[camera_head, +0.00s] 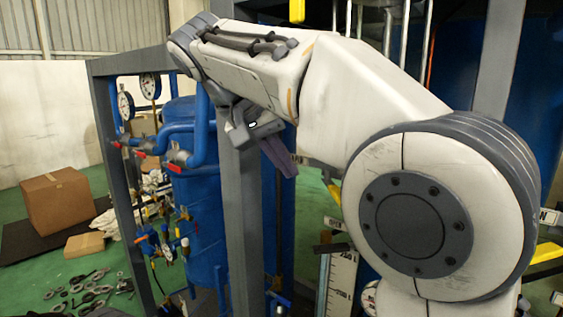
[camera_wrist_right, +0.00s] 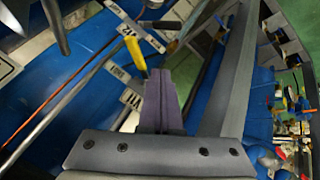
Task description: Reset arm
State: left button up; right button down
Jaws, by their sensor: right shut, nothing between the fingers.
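My right arm fills the right and middle of the head view, raised and folded across the frame. My right gripper (camera_head: 281,157) hangs below the forearm, just right of a grey steel post, with its fingers together and empty. In the right wrist view the closed fingers (camera_wrist_right: 161,95) stand upright in the middle, with nothing between them. My left gripper is in neither view.
A grey frame post (camera_head: 241,220) stands close to my right gripper. Behind it is a blue tank (camera_head: 200,220) with pipes, red-handled valves and gauges (camera_head: 149,86). A cardboard box (camera_head: 58,200) and scattered metal parts lie on the floor at left.

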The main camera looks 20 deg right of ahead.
jog(key=s+a+f+n+y+b, duration=0.2)
jog(key=s+a+f+n, duration=0.2)
jog(key=f, duration=0.5)
jog(key=s+a+f+n+y+b, duration=0.2)
jog(key=s+a+f+n, duration=0.25)
jog(key=f, duration=0.55)
jog(key=s+a+f+n+g+y+b, duration=0.2)
jog(key=s+f+n+y+b, duration=0.1)
jog(key=s+f, duration=1.1)
notch_tip(320, 180, down, 4)
jog(key=shift+s+a+r+g+y, duration=0.1)
jog(key=shift+s+a+g+y, duration=0.1)
jog(key=shift+g+y, duration=0.2)
jog(key=shift+d, duration=0.1)
